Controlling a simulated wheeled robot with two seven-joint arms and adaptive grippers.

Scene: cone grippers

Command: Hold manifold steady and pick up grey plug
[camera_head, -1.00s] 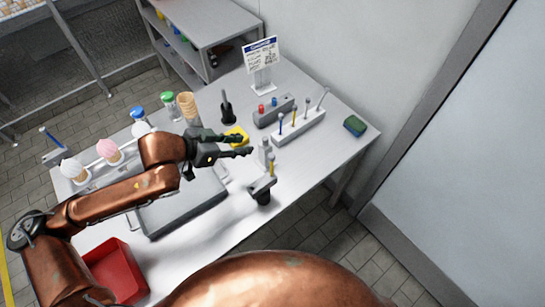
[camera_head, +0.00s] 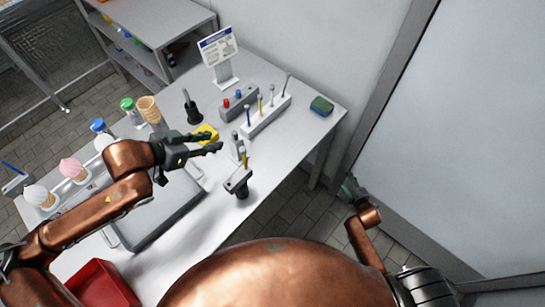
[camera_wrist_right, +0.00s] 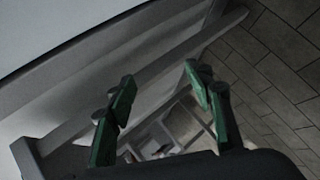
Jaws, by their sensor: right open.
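A white rack (camera_head: 265,117) stands at the table's back right with several upright plugs in it, one blue, one yellow and some greyish. A grey block on a black base (camera_head: 238,180) stands near the front edge, with a yellow-topped piece upright on it. I cannot tell for sure which of these is the manifold. My left gripper (camera_head: 216,142) is open, its dark fingers apart above the table, left of the grey block. My right gripper (camera_head: 352,190) is beyond the table's right edge, over the floor. In the right wrist view its green fingers (camera_wrist_right: 160,88) are apart and empty.
A grey box with red and blue knobs (camera_head: 239,103), a green sponge (camera_head: 321,106) and a sign (camera_head: 218,50) stand at the back. A grey tray (camera_head: 155,212), a red bin (camera_head: 100,285) and ice-cream cones (camera_head: 74,170) are left. A wall bounds the right.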

